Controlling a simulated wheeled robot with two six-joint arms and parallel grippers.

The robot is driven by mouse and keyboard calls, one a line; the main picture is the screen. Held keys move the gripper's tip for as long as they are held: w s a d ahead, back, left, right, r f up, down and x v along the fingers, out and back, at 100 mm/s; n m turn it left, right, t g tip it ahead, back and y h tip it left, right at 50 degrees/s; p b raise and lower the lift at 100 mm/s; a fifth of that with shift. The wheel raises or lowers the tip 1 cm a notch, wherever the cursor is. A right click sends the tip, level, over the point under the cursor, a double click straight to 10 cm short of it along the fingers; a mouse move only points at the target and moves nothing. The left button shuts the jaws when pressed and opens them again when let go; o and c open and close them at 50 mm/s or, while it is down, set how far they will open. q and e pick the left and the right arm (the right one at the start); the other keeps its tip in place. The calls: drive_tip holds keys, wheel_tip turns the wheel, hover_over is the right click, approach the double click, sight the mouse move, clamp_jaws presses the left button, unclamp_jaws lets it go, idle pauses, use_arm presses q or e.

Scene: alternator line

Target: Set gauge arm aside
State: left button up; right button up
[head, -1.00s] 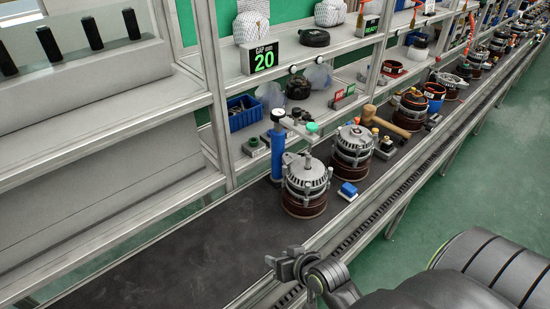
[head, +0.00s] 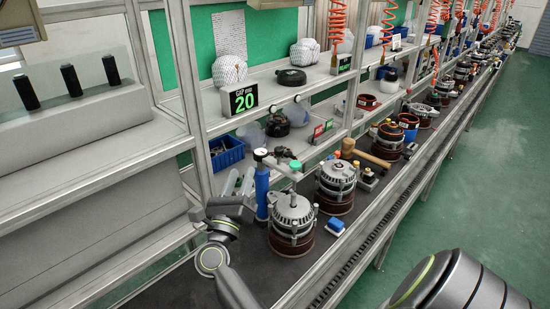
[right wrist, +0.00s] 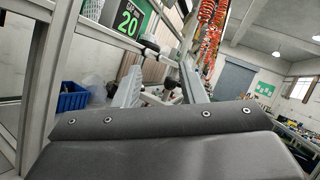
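The gauge arm (head: 279,160) is a short grey bar with a green tip. It sits at the top of a blue upright post (head: 262,192) on the dark belt, and reaches right towards the nearest alternator (head: 293,214). My right gripper (head: 239,182) is just left of the post, with its two pale fingers apart and nothing seen held. In the right wrist view both fingers show spread (right wrist: 160,82), with small parts visible beyond and between them; which is the gauge arm is hard to tell there.
A second alternator (head: 336,184) stands behind the nearest one, with a wooden mallet (head: 362,152) beyond. A small blue block (head: 334,226) lies by the belt's right edge. A blue bin (head: 225,151) sits on the lower shelf, whose upright (head: 196,110) rises close to my gripper.

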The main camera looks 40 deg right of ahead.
sight(278, 158)
drive_tip(key=w+d+f+m+g+p, duration=0.1)
drive_tip(key=d+m+g+p, duration=0.1)
drive_tip(key=d, duration=0.3)
drive_tip(key=w+d+f+m+g+y+p, duration=0.1)
drive_tip(key=w+d+m+g+p, duration=0.1)
drive_tip(key=d+m+g, duration=0.1)
drive_tip(key=w+d+f+m+g+p, duration=0.1)
drive_tip(key=d+m+g+p, duration=0.1)
drive_tip(key=d, duration=0.5)
drive_tip(key=shift+w+d+f+m+g+p, duration=0.1)
drive_tip(key=shift+w+d+m+g+p, duration=0.15)
drive_tip(key=shift+m, duration=0.3)
drive_tip(key=shift+d+f+m+g+p, duration=0.15)
drive_tip(key=shift+m+p, duration=0.15)
drive_tip(key=shift+m, duration=0.25)
drive_tip(key=shift+w+d, duration=0.1)
drive_tip(key=shift+d, duration=0.2)
clamp_jaws()
